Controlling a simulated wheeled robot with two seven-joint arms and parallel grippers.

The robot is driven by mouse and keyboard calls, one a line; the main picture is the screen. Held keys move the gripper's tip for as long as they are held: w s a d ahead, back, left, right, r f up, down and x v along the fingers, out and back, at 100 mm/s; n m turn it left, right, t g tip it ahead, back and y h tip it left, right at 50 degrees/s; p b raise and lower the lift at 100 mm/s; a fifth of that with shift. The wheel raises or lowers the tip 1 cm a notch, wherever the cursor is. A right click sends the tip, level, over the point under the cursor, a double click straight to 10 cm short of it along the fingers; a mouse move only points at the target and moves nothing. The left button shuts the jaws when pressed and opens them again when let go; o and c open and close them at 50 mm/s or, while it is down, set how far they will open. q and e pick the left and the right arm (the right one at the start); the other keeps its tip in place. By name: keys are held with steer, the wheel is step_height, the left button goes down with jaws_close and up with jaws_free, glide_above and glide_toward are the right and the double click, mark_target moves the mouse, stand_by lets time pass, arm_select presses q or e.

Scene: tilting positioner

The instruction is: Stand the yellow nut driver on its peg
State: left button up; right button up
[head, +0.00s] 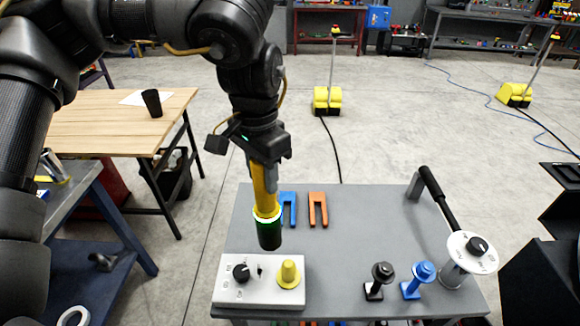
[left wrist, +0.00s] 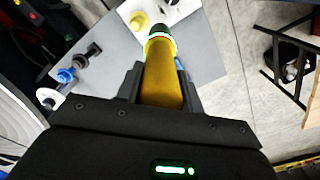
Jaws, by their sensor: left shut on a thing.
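My left gripper (head: 264,172) is shut on the yellow nut driver (head: 264,200). The driver hangs almost upright, its dark lower end (head: 269,234) pointing down, with a pale ring above that end. The yellow peg (head: 288,274) stands on a white box (head: 257,291) at the front left of the grey table. The driver's lower end is above and behind the peg, slightly left, and apart from it. In the left wrist view, the driver (left wrist: 163,75) sits between the fingers (left wrist: 160,90), and the peg (left wrist: 140,21) shows left of its far end. My right gripper is not in view.
The white box also carries a black knob (head: 241,273). A blue fork (head: 288,209) and an orange fork (head: 318,210) lie behind. The grey table's middle is clear.

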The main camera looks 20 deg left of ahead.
arm_select(q)
steer(key=s+d+r+m, duration=0.3)
steer(key=d+r, duration=0.1)
steer(key=d, duration=0.1)
steer(key=shift+s+d+r+p, duration=0.25)
steer(key=shift+s+d+p, duration=0.1)
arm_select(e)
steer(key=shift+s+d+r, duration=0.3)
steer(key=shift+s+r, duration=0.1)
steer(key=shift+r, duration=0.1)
arm_select(q)
steer(key=shift+d, duration=0.1)
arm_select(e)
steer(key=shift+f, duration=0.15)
